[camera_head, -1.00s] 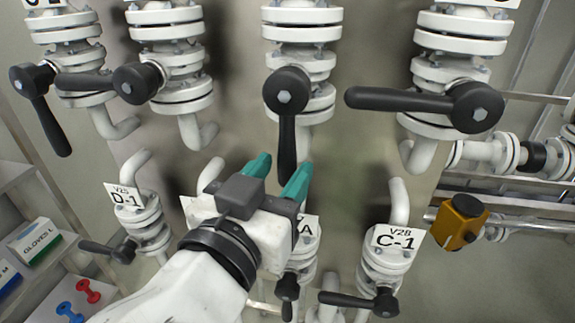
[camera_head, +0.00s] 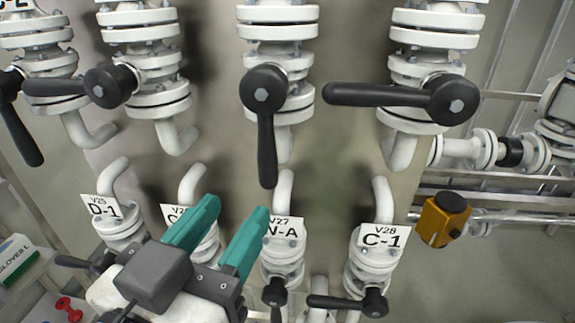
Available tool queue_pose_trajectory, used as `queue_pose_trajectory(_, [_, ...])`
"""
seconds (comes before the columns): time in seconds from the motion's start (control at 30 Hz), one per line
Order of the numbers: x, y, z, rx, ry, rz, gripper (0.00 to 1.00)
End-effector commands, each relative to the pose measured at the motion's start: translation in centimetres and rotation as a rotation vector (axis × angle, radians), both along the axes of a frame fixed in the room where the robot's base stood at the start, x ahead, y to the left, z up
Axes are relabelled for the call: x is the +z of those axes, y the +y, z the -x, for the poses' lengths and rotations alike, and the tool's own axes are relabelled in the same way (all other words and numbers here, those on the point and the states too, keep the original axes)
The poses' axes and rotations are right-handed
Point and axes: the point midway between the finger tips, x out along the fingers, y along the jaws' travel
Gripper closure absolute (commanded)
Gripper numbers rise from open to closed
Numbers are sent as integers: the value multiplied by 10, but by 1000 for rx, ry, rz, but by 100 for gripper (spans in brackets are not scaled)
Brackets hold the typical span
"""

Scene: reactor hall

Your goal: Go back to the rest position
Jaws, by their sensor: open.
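My gripper (camera_head: 230,225) has two teal fingers spread apart with nothing between them. It is in the lower left middle of the head view, in front of the lower row of valves. It partly hides the second lower valve (camera_head: 207,248) and its label. No rest position is marked in view.
Upper white valves carry black lever handles; one lever (camera_head: 267,150) points down and another (camera_head: 375,95) points left. Lower valves include D-1 (camera_head: 104,207), N-A (camera_head: 284,232) and C-1 (camera_head: 381,237). An orange box (camera_head: 443,220) is at right. A shelf with a gloves box (camera_head: 15,258) is at left.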

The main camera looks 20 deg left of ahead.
Motion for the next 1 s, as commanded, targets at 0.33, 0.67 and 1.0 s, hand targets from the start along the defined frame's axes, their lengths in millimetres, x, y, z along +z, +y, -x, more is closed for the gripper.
queue_pose_trajectory(0.33, [-60,-42,-42,-53,155,90,54])
queue_pose_trajectory(0.67, [-225,-191,-87,-150,628,244,54])
queue_pose_trajectory(1.0, [-374,-351,-6,-170,1142,207,54])
